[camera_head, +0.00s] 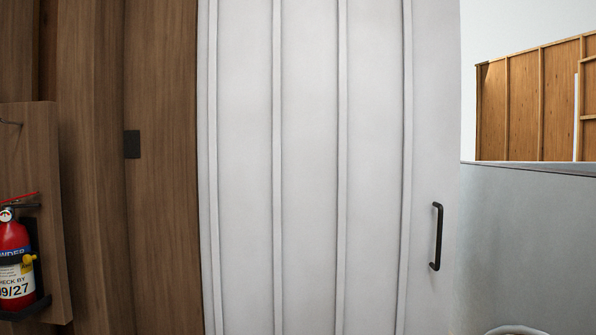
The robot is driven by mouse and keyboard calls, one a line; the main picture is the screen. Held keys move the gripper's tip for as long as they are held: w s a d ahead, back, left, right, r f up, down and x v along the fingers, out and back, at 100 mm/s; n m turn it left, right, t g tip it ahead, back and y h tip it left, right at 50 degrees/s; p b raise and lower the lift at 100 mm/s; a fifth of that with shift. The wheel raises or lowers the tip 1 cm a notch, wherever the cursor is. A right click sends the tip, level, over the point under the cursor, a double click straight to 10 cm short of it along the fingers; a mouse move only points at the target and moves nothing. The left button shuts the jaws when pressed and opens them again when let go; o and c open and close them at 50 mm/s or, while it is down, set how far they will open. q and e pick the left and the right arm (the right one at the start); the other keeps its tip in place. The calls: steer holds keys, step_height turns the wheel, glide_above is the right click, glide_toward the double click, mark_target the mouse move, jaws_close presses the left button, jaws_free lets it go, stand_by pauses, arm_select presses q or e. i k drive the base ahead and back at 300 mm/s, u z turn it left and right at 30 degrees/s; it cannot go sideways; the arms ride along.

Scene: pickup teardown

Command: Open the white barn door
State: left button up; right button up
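The white barn door (310,170) fills the middle of the head view. It is a tall panel with several raised vertical battens. Its top and bottom edges are out of view. A black bar handle (437,237) is mounted upright near its right edge, and nothing touches it. The door's left edge meets a brown wooden wall. Neither of my grippers shows in the view.
The brown wooden wall (160,230) stands at the left, with a small dark plate (132,144). A red fire extinguisher (13,260) hangs at the far left. Right of the door are a grey low wall (530,240) and a wooden framed panel (525,105) behind it.

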mark_target(292, 166)
steer(key=k, duration=0.6)
steer(key=z, duration=0.85)
steer(key=i, duration=1.55)
steer(key=u, duration=0.35)
